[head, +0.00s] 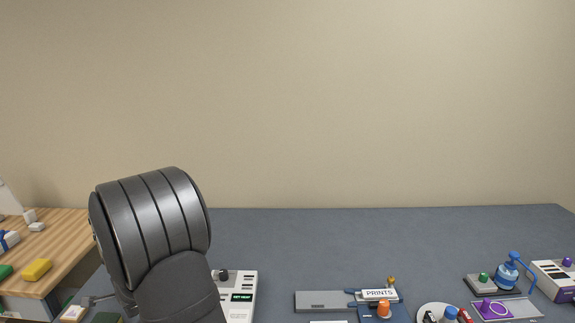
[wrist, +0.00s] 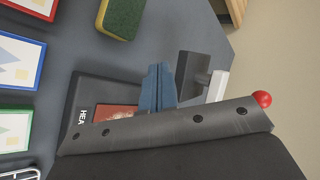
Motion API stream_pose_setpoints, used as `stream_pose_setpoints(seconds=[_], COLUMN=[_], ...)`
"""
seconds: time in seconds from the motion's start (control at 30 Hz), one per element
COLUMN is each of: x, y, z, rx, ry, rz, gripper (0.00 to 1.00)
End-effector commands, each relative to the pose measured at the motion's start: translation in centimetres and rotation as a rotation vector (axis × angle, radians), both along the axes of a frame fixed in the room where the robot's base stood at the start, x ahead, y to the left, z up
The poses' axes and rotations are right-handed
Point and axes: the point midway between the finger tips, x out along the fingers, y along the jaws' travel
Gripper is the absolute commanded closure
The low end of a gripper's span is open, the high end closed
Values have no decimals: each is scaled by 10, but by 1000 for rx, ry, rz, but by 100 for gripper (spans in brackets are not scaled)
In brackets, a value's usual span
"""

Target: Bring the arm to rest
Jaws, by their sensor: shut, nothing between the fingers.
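My arm (head: 152,235) rises from the bottom left of the head view, a thick dark ribbed link with a smooth part below it. I cannot tell the gap between the fingers and the device.
A red ball knob (wrist: 262,98) and a green-and-yellow sponge (wrist: 121,17) show near my gripper. A blue-framed print (wrist: 17,62) lies left. In the head view, a PRINTS sign (head: 380,294), a blue pump bottle (head: 508,271) and a wooden table (head: 62,237) show. The back of the grey table is clear.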

Motion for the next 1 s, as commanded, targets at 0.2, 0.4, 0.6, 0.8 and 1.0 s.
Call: stream_pose_setpoints(seconds=[0.2, 0.4, 0.6, 0.8, 1.0], x=[-11, -24, -28, -30, -30], y=[-21, -50, -71, -76, -76], z=[-2, -2, -2, -3, -2], rx=[-10, -8, -9, -9, -10], ry=[12, 11, 11, 12, 11], rz=[143, 216, 215, 215, 215], gripper=[100, 100, 100, 100, 100])
